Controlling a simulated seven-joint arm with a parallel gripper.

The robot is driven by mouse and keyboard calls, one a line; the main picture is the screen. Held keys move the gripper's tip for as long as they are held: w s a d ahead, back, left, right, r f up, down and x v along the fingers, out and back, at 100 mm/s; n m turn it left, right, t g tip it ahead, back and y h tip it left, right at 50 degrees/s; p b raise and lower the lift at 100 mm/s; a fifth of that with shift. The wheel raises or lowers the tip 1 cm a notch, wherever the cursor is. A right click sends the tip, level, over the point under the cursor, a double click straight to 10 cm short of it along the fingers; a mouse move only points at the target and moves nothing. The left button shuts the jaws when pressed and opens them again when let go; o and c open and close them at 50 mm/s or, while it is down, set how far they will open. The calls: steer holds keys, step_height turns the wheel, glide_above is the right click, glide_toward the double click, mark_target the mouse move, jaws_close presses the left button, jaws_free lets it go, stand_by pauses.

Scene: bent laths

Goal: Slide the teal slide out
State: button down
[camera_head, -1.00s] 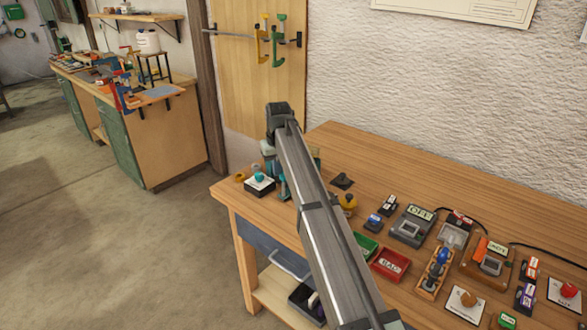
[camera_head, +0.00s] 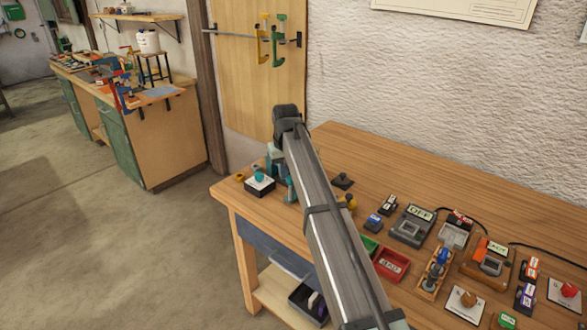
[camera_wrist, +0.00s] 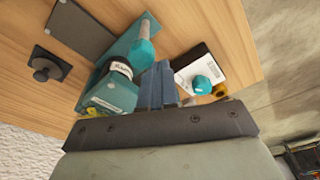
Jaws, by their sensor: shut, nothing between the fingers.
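In the wrist view a teal slide unit (camera_wrist: 116,88) with a label and a teal handle (camera_wrist: 144,48) stands on the wooden table, just left of my fingers. My gripper (camera_wrist: 160,82) is shut and empty, its blue-grey fingers close together. The handle stands beside the fingers, not between them; whether they touch the unit I cannot tell. In the head view my arm covers most of this spot. A teal part (camera_head: 290,190) shows beside the arm near the table's left end.
A white-topped box with a teal knob (camera_head: 259,181) sits close by, right of my fingers in the wrist view. A dark knobbed plate (camera_head: 342,181) lies behind my arm. Red and green trays (camera_head: 391,265) and several switches crowd the table's right. The table's back is clear.

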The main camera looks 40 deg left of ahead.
steer(key=shift+d, duration=4.15)
steer(key=shift+a, duration=0.7)
